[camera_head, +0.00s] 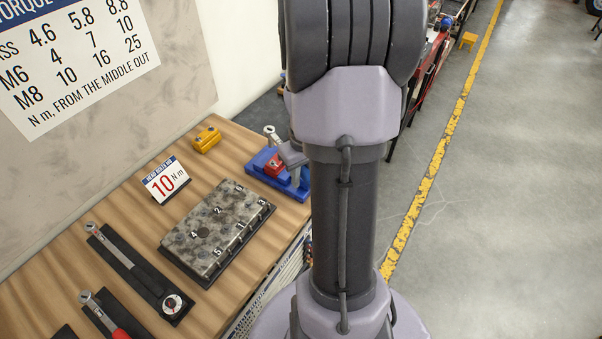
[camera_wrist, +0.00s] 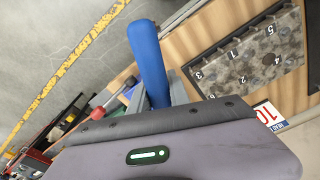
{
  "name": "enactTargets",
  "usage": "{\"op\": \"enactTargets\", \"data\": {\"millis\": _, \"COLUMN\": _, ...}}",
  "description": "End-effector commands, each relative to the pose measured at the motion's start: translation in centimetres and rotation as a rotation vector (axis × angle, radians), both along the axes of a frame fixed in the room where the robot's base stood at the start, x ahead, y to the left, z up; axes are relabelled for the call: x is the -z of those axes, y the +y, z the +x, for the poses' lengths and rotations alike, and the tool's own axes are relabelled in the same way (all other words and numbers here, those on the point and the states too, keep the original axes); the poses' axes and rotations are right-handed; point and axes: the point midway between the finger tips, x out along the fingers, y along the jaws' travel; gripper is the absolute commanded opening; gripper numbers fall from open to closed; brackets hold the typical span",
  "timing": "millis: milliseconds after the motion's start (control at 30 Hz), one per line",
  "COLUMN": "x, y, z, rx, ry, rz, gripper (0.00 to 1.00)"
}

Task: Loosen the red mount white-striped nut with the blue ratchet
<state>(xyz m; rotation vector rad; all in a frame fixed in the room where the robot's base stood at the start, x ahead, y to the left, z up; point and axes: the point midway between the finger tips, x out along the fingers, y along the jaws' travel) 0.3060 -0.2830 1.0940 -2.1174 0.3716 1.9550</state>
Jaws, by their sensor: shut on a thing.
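The blue ratchet shows in the wrist view as a thick blue handle (camera_wrist: 150,60) rising from my gripper. In the head view its metal ring head (camera_head: 270,132) stands clear at the far end of the bench. My gripper (camera_head: 292,153) is shut on the ratchet, close above and beside the red mount (camera_head: 274,166). The red mount sits on a blue base (camera_head: 261,158) at the bench's far right corner. The white-striped nut cannot be made out in either view. The ratchet head appears apart from the red mount, though the gap is hard to judge.
A torque wrench (camera_head: 125,262) rests in a black tray. Open floor (camera_head: 510,200) lies to the right.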

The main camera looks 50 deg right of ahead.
Motion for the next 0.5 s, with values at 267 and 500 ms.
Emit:
{"op": "enactTargets", "data": {"millis": 267, "x": 5.6, "y": 0.0, "z": 0.0, "rx": 0.001, "ry": 0.001, "rz": 0.0, "gripper": 0.0}}
{"op": "enactTargets", "data": {"millis": 500, "x": 5.4, "y": 3.4, "z": 1.9, "rx": 0.216, "ry": -0.001, "rz": 0.0, "gripper": 0.0}}
